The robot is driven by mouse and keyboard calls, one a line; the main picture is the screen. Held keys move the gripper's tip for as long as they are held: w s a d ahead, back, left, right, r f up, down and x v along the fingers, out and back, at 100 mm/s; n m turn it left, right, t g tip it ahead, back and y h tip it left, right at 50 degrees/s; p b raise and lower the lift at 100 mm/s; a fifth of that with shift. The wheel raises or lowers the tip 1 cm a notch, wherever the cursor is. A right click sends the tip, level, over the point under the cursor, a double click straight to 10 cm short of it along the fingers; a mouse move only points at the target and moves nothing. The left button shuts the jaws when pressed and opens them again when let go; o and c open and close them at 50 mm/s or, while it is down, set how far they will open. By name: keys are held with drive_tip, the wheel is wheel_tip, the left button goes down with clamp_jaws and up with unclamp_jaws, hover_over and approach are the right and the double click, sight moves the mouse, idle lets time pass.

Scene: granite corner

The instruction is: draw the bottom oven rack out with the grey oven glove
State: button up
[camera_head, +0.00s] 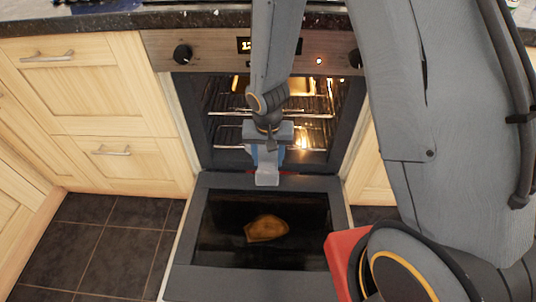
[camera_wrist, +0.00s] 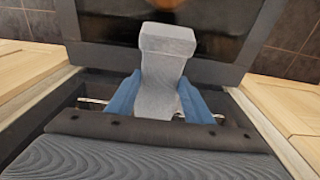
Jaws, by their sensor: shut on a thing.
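The oven (camera_head: 187,120) stands with its door (camera_head: 183,250) folded down. The bottom oven rack (camera_head: 310,150) shows as thin bright wires low inside the lit cavity, partly hidden behind my arm. My gripper (camera_head: 266,160) is at the cavity's mouth, above the door's hinge edge. Its blue fingers are shut on the grey oven glove (camera_head: 267,178), which also shows between them in the wrist view (camera_wrist: 162,70). A thin bright rod (camera_wrist: 92,101) shows either side of the fingers there. I cannot tell whether the glove touches the rack.
A higher rack (camera_head: 313,115) crosses the oven. A brown-orange shape (camera_head: 265,229) shows on the door's dark glass; I cannot tell whether it is an object or a reflection. Wooden cabinets (camera_head: 130,165) flank the oven. Dark tiled floor (camera_head: 110,245) is clear at left.

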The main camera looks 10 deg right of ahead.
sight(268, 169)
drive_tip(key=shift+s+a+b, duration=0.2)
drive_tip(key=shift+s+b, duration=0.45)
drive_tip(key=shift+s, duration=0.3)
drive_tip(key=shift+s+a+b, duration=0.15)
drive_tip(key=shift+s+b, duration=0.5)
drive_tip(key=shift+s, duration=0.25)
drive_tip(key=s+b, duration=0.1)
drive_tip(key=s, duration=0.1)
drive_tip(key=s+b, duration=0.1)
drive_tip(key=b, duration=0.1)
drive_tip(key=shift+s+a+f, duration=0.1)
drive_tip(key=shift+s+a, duration=0.25)
drive_tip(key=shift+a, duration=0.05)
drive_tip(key=shift+s+a, duration=0.2)
drive_tip(key=shift+s, duration=0.9)
